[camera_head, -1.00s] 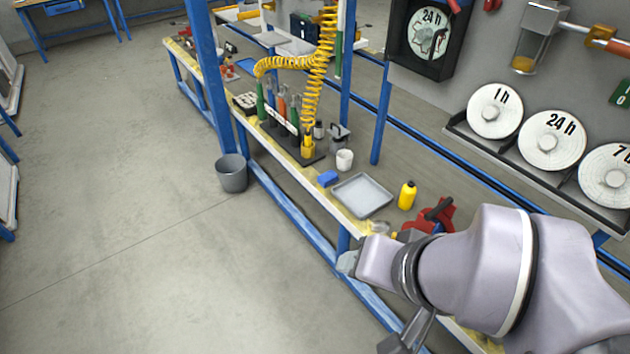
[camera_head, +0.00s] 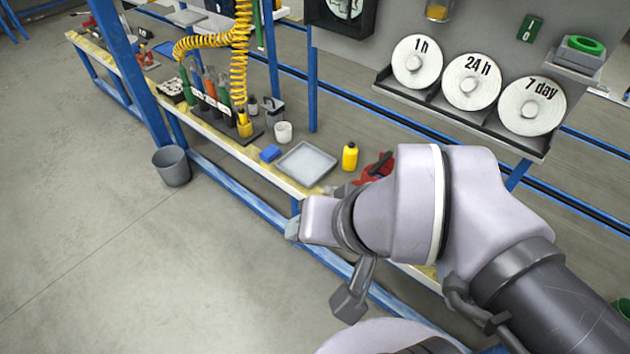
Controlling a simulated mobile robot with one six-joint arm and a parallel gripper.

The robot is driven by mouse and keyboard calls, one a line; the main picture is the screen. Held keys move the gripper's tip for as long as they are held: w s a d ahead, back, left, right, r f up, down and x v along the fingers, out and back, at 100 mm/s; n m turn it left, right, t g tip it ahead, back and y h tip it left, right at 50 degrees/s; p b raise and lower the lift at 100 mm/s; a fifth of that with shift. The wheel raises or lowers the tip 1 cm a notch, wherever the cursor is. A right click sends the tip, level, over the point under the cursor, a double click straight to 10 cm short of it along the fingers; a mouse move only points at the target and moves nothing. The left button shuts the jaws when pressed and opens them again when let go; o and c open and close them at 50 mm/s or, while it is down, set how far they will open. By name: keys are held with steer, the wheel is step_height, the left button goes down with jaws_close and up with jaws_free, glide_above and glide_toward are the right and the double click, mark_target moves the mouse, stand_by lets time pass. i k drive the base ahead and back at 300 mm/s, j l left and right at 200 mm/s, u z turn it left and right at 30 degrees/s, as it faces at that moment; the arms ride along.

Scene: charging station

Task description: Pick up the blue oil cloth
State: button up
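A small folded blue piece (camera_head: 270,153), which looks like the blue oil cloth, lies on the narrow workbench to the left of a grey tray (camera_head: 306,163). Nothing is on top of it. My arm comes in from the lower right, and its wrist covers part of the bench to the right of the tray. The grey end of my arm, where my gripper (camera_head: 293,229) seems to be, is over the bench's front edge, below and apart from the cloth. Its fingers cannot be made out.
A white cup (camera_head: 283,131) stands just behind the cloth, with a rack of tools (camera_head: 222,110) to the left. A yellow bottle (camera_head: 349,157) and a red tool (camera_head: 374,170) are right of the tray. A grey bin (camera_head: 172,166) stands on the otherwise open floor.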

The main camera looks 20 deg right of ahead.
mark_target(270, 154)
steer(key=i+j+z, duration=0.15)
steer(key=i+j, duration=0.65)
steer(key=i, duration=0.3)
steer(key=i+j+z, duration=0.15)
steer(key=i+j, duration=0.85)
steer(key=i, duration=0.05)
